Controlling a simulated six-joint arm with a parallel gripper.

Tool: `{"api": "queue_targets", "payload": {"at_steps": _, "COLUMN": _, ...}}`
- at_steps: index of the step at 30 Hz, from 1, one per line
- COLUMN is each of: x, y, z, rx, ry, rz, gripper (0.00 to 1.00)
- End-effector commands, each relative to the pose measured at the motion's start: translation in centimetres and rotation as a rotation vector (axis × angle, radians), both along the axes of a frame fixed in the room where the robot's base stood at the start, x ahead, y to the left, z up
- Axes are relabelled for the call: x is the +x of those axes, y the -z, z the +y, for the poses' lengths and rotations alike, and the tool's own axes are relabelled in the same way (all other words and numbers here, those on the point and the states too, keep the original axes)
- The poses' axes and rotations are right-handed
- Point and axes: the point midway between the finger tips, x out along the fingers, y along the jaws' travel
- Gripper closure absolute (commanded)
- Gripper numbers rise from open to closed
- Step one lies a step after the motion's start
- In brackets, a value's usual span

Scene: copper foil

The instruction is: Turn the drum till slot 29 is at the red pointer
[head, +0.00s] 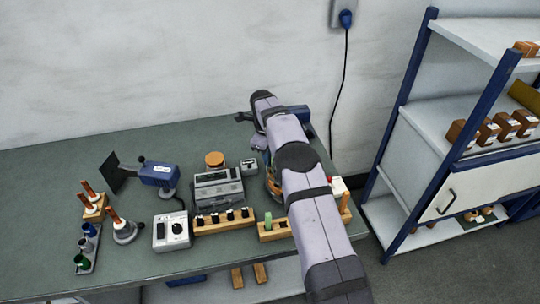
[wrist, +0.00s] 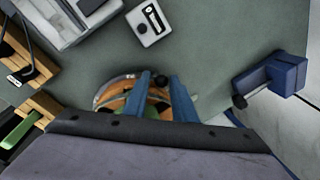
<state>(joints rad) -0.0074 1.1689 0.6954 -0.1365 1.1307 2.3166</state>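The drum (wrist: 112,97) is a round orange-brown thing with green patches and a pale rim, partly covered by my gripper in the wrist view. In the head view only a sliver of the drum (head: 272,188) shows beside my arm. My gripper (wrist: 160,78) has its two blue fingers apart, over the drum. Orange and green show between them, and I make out nothing clamped there. Whether the fingertips touch the drum I cannot tell. I cannot make out the red pointer or any slot numbers.
A small grey box (wrist: 148,22) stands close to the drum. Wooden racks (head: 222,221), a large grey device (head: 217,190) and a dial box (head: 172,231) stand left of my arm.

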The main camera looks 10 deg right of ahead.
Motion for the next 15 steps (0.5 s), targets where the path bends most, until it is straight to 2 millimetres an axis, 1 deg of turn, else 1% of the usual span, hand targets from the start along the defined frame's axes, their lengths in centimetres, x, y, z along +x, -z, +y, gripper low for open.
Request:
{"api": "queue_targets", "payload": {"at_steps": 4, "x": -0.1, "y": -0.3, "z": 0.1, "rx": 0.0, "ry": 0.0, "rz": 0.0, "gripper": 0.76}}
{"api": "queue_targets", "payload": {"at_steps": 8, "x": -0.2, "y": -1.4, "z": 0.2, "rx": 0.0, "ry": 0.0, "rz": -0.003, "gripper": 0.76}}
{"api": "queue_targets", "payload": {"at_steps": 15, "x": -0.7, "y": -4.6, "z": 0.6, "rx": 0.0, "ry": 0.0, "rz": -0.004, "gripper": 0.76}}
